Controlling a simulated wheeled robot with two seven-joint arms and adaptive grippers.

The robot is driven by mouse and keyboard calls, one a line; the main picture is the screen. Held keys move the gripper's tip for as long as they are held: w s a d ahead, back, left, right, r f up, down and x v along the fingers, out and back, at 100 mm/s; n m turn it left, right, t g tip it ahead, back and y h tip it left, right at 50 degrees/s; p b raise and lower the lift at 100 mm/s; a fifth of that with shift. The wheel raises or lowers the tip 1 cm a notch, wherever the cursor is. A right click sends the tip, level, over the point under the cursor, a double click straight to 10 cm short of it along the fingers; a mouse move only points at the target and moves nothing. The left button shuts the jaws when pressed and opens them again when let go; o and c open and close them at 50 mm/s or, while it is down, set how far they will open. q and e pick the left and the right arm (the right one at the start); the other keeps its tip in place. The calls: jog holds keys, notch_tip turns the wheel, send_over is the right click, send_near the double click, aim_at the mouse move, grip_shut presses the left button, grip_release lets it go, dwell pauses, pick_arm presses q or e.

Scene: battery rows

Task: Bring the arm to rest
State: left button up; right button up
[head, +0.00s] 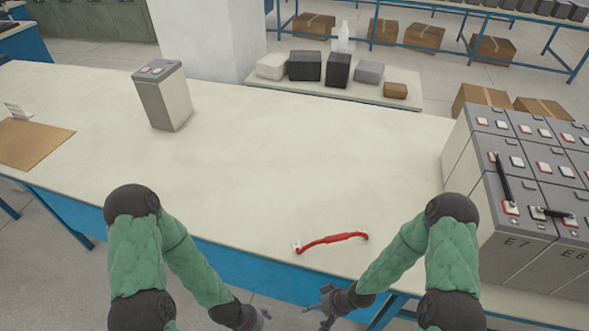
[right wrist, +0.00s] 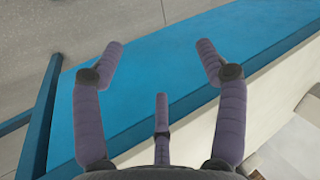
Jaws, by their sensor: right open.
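My right gripper (head: 330,300) is low at the front edge of the table, and it is empty. In the right wrist view its fingers (right wrist: 157,62) are spread apart, with the blue table side beyond them. My left gripper (head: 260,318) shows only in part at the bottom of the head view, also by the front edge; its jaws are too small and cut off to judge. Both arms are bent, with the grippers close to each other in front of the table.
A red cable (head: 330,240) lies on the white table (head: 270,150) near its front edge. A grey battery (head: 163,97) stands at the back left, near a brown board (head: 32,143). Battery rows (head: 530,190) with black links stand at the right. The table's middle is clear.

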jog(key=s+d+f+m+h+b, duration=0.1)
jog(key=s+d+f+m+b, duration=0.1)
jog(key=s+f+b, duration=0.4)
notch_tip(320, 180, down, 4)
jog(key=m+b, duration=0.1)
jog(key=b, duration=0.4)
jog(key=shift+s+f+g+h, duration=0.2)
jog(key=shift+s+g+h, duration=0.1)
jog(key=shift+g, duration=0.1)
dwell(0.7)
